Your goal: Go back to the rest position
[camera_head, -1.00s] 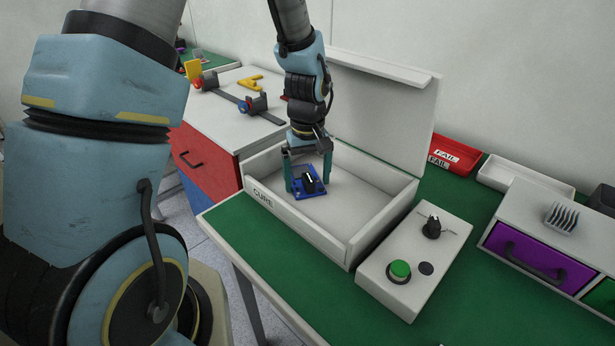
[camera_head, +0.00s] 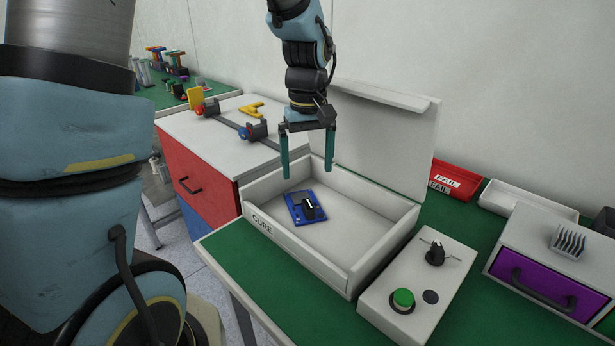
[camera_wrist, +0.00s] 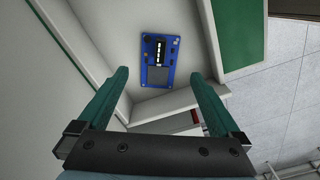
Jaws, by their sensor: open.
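My gripper (camera_head: 308,172) is open and empty, fingers pointing down, above the left part of the white box marked CURE (camera_head: 309,248). The box's lid (camera_head: 385,125) stands open at the back. A blue circuit board (camera_head: 295,213) with a black part on it lies flat on the box floor, below my fingers and apart from them. In the wrist view the board (camera_wrist: 165,76) lies beyond the two teal fingertips (camera_wrist: 163,85), with clear space between it and them.
A control box with a green button (camera_head: 403,298) and a black knob stands right of the CURE box. A purple drawer unit (camera_head: 541,283), a red FAIL tray (camera_head: 455,181) and a white tray (camera_head: 527,202) are farther right. A cabinet with red drawer (camera_head: 196,182) stands left.

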